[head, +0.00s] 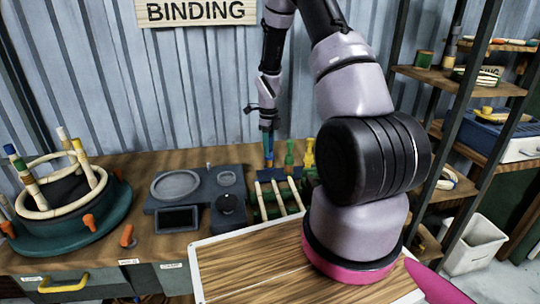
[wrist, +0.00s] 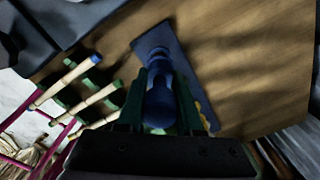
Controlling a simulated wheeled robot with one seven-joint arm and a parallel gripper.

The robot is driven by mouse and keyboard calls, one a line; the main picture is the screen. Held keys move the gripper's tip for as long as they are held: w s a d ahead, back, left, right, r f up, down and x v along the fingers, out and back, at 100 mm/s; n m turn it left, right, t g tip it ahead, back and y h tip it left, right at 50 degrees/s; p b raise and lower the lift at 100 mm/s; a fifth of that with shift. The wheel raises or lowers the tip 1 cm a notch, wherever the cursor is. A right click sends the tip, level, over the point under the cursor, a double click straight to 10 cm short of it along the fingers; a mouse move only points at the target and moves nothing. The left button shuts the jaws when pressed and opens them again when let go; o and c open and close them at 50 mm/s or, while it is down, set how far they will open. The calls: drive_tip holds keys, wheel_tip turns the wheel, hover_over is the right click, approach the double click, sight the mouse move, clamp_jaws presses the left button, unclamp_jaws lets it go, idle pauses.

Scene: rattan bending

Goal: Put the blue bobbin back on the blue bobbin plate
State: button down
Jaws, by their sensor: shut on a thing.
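The blue bobbin (wrist: 159,84) is between the green fingers of my gripper (wrist: 161,92) in the wrist view. My gripper is shut on it. In the head view my gripper (head: 268,129) points down at the back of the bench, with the bobbin (head: 269,157) below it, small and thin. A dark blue plate (wrist: 153,38) lies under the bobbin in the wrist view, partly hidden by the bobbin and fingers. In the head view a dark plate (head: 265,174) shows at the bobbin's foot. I cannot tell whether the bobbin touches the plate.
A green bobbin (head: 289,158) and a yellow bobbin (head: 308,154) stand just right of the blue one. Pale rods (head: 278,198) lie in a rack in front. A grey device (head: 196,196) is to the left. A wood-topped board (head: 250,268) fills the foreground.

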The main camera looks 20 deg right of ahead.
drive_tip(key=shift+f, duration=1.45)
drive_tip(key=shift+f, duration=0.1)
drive_tip(key=c, duration=0.6)
unclamp_jaws()
drive_tip(key=shift+o, duration=0.2)
